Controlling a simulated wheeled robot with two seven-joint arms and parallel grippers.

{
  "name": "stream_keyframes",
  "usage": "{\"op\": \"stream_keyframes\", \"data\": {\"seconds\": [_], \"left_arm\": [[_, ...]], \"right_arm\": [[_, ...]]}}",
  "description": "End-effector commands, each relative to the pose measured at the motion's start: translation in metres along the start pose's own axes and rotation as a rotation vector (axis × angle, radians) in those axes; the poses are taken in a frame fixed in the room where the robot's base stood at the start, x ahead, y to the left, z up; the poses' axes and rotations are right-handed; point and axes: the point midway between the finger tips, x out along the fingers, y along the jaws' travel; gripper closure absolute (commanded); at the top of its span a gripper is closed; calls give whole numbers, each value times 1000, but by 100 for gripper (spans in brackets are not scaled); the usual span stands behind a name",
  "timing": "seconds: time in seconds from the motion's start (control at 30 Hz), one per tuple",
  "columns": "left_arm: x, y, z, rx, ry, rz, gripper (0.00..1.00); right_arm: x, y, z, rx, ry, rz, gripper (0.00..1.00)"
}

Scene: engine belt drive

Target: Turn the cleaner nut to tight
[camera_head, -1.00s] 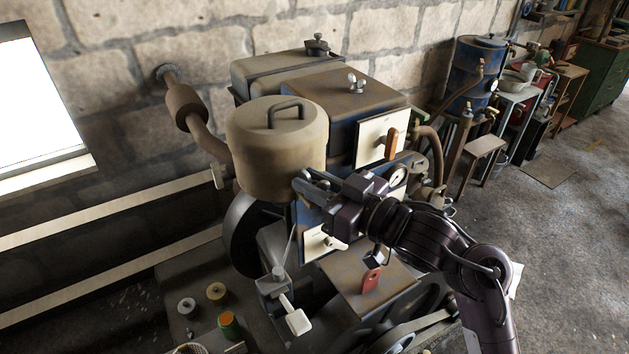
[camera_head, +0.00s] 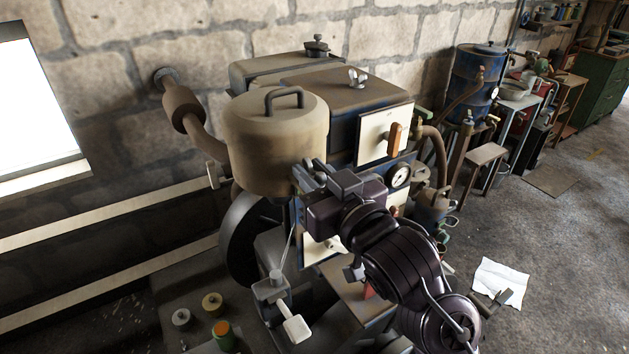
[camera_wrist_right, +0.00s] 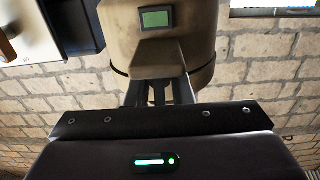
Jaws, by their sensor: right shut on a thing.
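The tan drum-shaped cleaner (camera_head: 277,140) with a black handle on top stands at the engine's upper left. My right gripper (camera_head: 305,174) reaches in from the lower right to the cleaner's lower right edge. In the right wrist view the cleaner (camera_wrist_right: 200,60) fills the upper middle and carries a small green window in a dark frame (camera_wrist_right: 156,18). My left gripper is not in view.
A white panel with an orange-brown handle (camera_head: 394,136) and a round gauge (camera_head: 401,176) are right of the gripper. A silver wing nut (camera_head: 357,77) sits on the tank top. A lever with a pale grip (camera_head: 296,328) stands below.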

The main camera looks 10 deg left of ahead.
Motion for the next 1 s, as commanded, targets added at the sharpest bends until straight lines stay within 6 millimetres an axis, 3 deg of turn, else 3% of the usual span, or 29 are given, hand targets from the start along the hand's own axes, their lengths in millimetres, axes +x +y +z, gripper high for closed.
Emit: {"op": "stream_keyframes", "data": {"seconds": [0.2, 0.23, 0.3, 0.63, 1.0], "left_arm": [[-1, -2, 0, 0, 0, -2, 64], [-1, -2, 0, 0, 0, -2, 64], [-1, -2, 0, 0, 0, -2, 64], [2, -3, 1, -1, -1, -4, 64], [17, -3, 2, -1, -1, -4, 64]], "right_arm": [[0, 0, -1, 0, 0, 0, 100], [0, 0, -1, 0, 0, 0, 78], [0, 0, 0, 0, -1, 0, 73], [-6, 1, 2, 0, -1, 0, 73], [-64, 1, 1, -1, -1, 1, 73]]}}
